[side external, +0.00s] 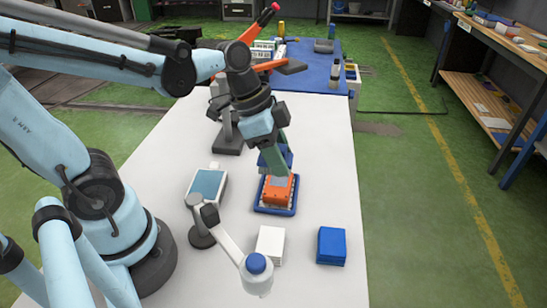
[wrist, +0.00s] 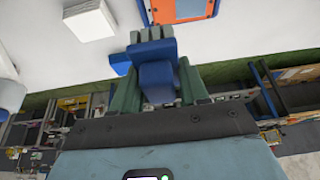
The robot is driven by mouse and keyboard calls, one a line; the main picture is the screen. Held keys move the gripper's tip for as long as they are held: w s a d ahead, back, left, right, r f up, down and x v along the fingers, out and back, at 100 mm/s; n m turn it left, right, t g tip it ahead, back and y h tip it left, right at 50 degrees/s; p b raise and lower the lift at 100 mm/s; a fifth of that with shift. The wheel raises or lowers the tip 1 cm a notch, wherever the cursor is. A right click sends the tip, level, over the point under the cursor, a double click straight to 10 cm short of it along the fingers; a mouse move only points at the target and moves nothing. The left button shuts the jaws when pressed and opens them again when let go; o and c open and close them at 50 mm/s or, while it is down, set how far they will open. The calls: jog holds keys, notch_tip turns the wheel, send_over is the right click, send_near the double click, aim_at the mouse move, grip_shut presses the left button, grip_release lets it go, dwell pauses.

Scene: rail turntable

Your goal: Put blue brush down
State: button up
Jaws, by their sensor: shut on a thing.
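My gripper (side external: 274,158) is shut on a blue brush (wrist: 157,72). In the wrist view the brush's blue body sits between the two green fingers, with its grey-green bristles at the far end. In the side view the blue brush (side external: 264,160) is partly hidden by a finger, and its bristles cannot be made out. The gripper holds it close to the far end of a blue tray (side external: 262,209) that carries an orange device (side external: 277,194). I cannot tell whether the brush touches the tray or the table.
A grey device with a blue screen (side external: 208,184) lies left of the tray. A white block (side external: 270,243), a blue block (side external: 331,246) and a blue-capped jointed stand (side external: 225,243) are nearer the camera. The white table (side external: 330,150) is clear right of the tray.

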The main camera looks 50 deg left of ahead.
jog(key=shift+d, duration=0.1)
jog(key=shift+w+d, duration=0.25)
jog(key=shift+d, duration=0.05)
jog(key=w+d, duration=0.2)
jog(key=d, duration=0.5)
jog(key=w+d, duration=0.3)
jog(key=d, duration=0.3)
jog(key=w+a+f, duration=0.3)
jog(key=a, duration=0.1)
jog(key=w+a+f, duration=0.4)
jog(key=shift+w+f, duration=0.1)
jog(key=shift+w, duration=0.1)
jog(key=shift+f, duration=2)
jog(key=o, duration=1)
jog(key=shift+f, duration=0.1)
